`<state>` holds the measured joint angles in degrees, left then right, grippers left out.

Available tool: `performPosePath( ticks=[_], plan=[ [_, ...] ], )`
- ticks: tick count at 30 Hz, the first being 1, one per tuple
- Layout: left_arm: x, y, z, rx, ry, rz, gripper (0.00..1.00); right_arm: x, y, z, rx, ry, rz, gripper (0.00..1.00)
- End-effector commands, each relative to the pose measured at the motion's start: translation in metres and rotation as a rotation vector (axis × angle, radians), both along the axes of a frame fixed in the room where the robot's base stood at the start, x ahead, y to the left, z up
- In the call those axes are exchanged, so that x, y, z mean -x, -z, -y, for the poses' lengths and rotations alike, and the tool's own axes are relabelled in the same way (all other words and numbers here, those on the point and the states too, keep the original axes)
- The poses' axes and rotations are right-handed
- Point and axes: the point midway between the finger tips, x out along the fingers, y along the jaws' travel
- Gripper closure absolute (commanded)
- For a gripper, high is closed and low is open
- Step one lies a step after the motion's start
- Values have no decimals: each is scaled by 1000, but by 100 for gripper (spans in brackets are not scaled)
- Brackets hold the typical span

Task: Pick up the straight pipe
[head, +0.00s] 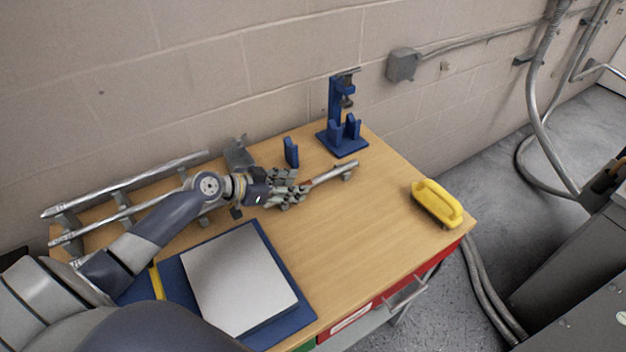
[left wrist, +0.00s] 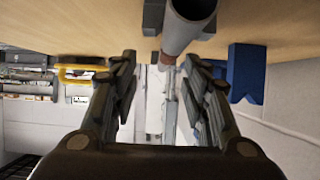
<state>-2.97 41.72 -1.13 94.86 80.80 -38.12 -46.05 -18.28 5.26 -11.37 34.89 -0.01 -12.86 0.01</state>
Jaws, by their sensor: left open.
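My left gripper (head: 285,190) reaches over the wooden table in the head view, its fingers pointing right. It is open, and no object is seen held. A silver pipe (head: 335,173) lies just beyond the fingertips, its far end on a grey support. Its near part is reddish and partly hidden by the fingers. In the left wrist view a pipe (left wrist: 188,30) runs in from the top edge, close to the open fingers (left wrist: 160,65); contact cannot be told. Two longer straight pipes (head: 140,182) (head: 95,231) lie on grey supports at the left, the nearer one partly behind my arm.
A blue stand (head: 340,140) and a small blue bracket (head: 291,152) stand at the table's back. A yellow handle-shaped thing (head: 437,204) lies near the right edge. A grey-topped blue panel (head: 238,278) lies in front. The table's right middle is clear.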

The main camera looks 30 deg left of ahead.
Motion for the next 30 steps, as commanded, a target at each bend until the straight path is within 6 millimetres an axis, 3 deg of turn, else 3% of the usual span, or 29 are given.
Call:
performPosePath(
  ticks=[9,16,25,30],
  plan=[
    [-25,7,8,3,-2,1,57,-40,-18,-16,-22,4,61,60],
    [-45,21,17,1,-1,1,57,-31,-23,-20,-26,5,46,60],
    [-47,25,19,-1,0,1,57,-14,-22,-12,-15,2,20,60],
    [-47,24,19,-1,0,1,93,-16,-22,-9,-13,1,24,60]
  ],
)
